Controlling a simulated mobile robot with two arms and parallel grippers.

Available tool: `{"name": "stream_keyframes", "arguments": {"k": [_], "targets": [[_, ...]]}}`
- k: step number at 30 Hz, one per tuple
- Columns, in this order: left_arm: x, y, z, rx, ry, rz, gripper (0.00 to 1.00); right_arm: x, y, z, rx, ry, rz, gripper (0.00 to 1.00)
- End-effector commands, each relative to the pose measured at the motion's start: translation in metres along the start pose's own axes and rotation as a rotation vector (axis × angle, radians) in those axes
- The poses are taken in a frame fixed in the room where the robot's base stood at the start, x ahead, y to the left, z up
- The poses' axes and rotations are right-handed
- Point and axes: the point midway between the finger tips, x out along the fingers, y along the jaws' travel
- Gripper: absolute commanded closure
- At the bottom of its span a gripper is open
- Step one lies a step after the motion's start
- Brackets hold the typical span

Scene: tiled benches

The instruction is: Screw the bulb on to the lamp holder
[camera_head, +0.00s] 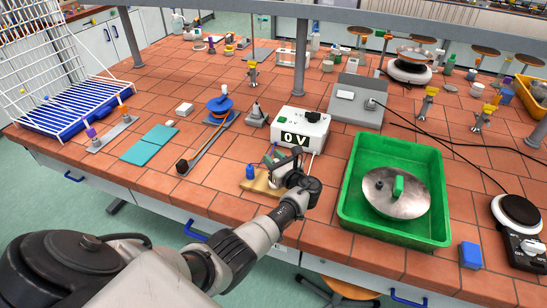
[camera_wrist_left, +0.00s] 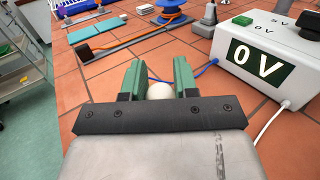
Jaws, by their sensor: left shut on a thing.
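My left gripper (camera_head: 276,160) reaches over the front middle of the bench, just left of and in front of the 0 V power supply. In the left wrist view, its green-padded fingers (camera_wrist_left: 157,72) are shut on a white round bulb (camera_wrist_left: 160,91). In the head view the bulb is mostly hidden by the gripper. A light wooden base (camera_head: 260,184), which looks like the lamp holder's, lies under and beside the gripper. Its socket is hidden, so I cannot tell whether the bulb touches it. My right gripper is not in view.
The power supply (camera_head: 301,131) stands close behind the gripper, with cables (camera_wrist_left: 269,122) near it. A small blue object (camera_head: 250,171) is at the wooden base's left. A green tray (camera_head: 427,240) with a metal dish stands to the right. Tiles to the front left are clear.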

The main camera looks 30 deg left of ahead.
Motion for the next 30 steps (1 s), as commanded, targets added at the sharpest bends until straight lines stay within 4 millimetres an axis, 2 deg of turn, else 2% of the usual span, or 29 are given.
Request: {"name": "stream_keyframes", "arguments": {"k": [4, 9, 13, 23, 25, 30], "targets": [[-0.001, 0.003, 0.0, 0.012, 0.007, -0.09, 1.0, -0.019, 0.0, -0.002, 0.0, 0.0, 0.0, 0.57], [-0.001, 0.0, 0.0, 0.013, 0.005, -0.301, 1.0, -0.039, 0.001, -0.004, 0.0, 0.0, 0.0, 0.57], [-0.002, -0.003, -0.004, 0.009, 0.007, -0.392, 1.0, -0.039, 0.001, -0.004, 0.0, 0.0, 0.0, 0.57], [-0.001, -0.003, -0.004, 0.011, 0.004, -0.434, 1.0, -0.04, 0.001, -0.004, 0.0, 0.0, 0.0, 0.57], [-0.002, -0.002, -0.004, 0.015, 0.003, -0.523, 1.0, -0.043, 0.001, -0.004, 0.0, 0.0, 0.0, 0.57], [-0.004, -0.006, -0.009, 0.011, 0.003, -0.747, 1.0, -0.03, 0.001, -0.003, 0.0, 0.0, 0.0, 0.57]]}}
